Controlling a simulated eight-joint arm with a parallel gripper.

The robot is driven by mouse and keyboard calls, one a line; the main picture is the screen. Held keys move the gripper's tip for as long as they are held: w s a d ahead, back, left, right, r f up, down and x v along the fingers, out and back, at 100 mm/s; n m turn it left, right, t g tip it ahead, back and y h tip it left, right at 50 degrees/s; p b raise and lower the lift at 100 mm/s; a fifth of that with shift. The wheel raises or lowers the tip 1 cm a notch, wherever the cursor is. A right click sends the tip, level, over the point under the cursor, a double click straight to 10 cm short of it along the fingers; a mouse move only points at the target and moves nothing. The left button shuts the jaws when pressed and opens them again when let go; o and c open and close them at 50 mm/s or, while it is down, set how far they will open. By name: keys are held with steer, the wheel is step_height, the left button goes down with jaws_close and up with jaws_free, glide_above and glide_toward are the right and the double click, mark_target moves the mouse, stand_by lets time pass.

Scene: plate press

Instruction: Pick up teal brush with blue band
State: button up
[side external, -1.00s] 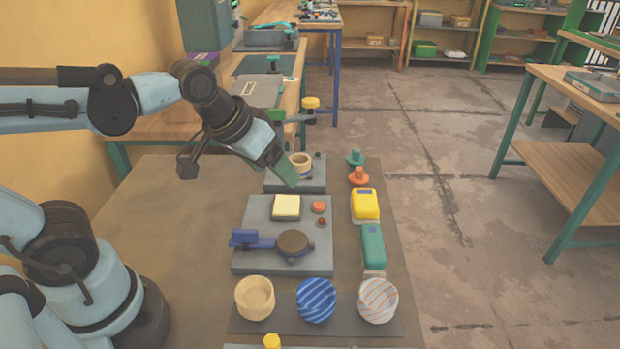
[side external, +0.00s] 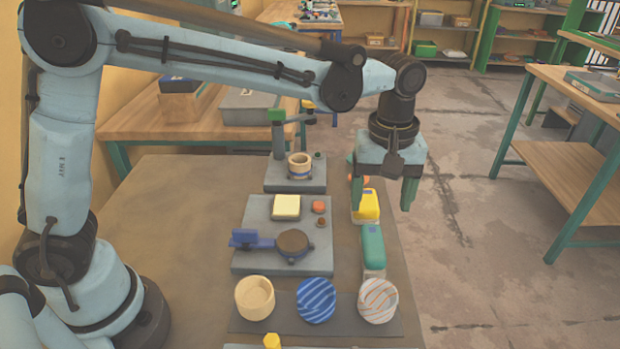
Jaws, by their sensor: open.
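The teal brush (side external: 373,247) lies lengthwise on the right side of the table, with a pale lower edge. A small darker, bluish patch shows near its far end; I cannot make it out clearly as a band. My gripper (side external: 383,192) points down with its two green fingers wide apart and nothing between them. It appears above the table, farther back than the teal brush and apart from it. Its left finger partly covers the yellow brush-like block (side external: 368,207) in this view.
A plate press with a dark round plate (side external: 293,243) and blue handle stands left of the brush. Three bowls, plain (side external: 254,298), blue-striped (side external: 316,300) and orange-striped (side external: 377,300), sit in front. An orange stamp-like piece is mostly hidden behind my gripper. A banded cup (side external: 299,166) stands behind.

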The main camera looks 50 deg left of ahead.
mark_target(374, 240)
step_height(374, 240, down, 12)
stand_by(0.7)
steer(key=shift+c, duration=0.4)
steer(key=c, duration=1.1)
steer(key=shift+c, duration=0.2)
steer(key=shift+r, duration=0.15)
steer(key=shift+r, duration=0.6)
step_height(374, 240, up, 3)
steer(key=shift+f, duration=0.15)
steer(key=s+d+r, duration=0.2)
steer(key=s, duration=0.1)
steer(key=s+d+r, duration=0.2)
steer(key=s, duration=0.1)
steer(key=s+d+r, duration=0.3)
steer(key=shift+s, duration=0.25)
